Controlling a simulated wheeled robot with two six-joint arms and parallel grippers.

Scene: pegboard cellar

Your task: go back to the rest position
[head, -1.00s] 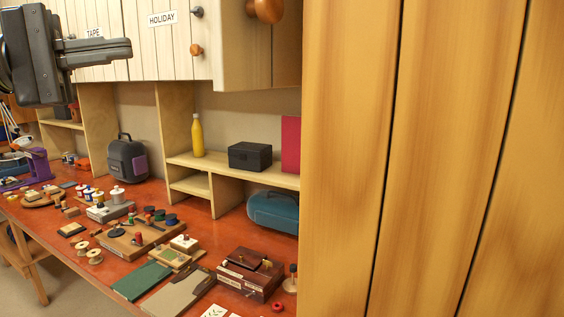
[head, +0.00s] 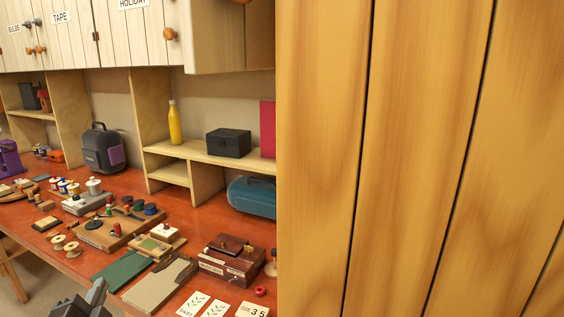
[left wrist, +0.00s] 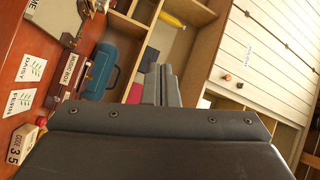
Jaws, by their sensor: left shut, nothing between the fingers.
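My left gripper (head: 90,299) shows at the bottom left of the head view, dark grey and partly cut off by the lower edge. It is low, in front of the bench's near edge, and holds nothing. In the left wrist view its two fingers (left wrist: 161,85) are together, with nothing between them. My right gripper is in neither view.
A large plank-faced wooden panel (head: 420,160) fills the right of the head view. The red bench top (head: 80,262) carries spools, a green board (head: 122,269), a brown box (head: 228,262) and cards. Wall cabinets (head: 140,38) hang above.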

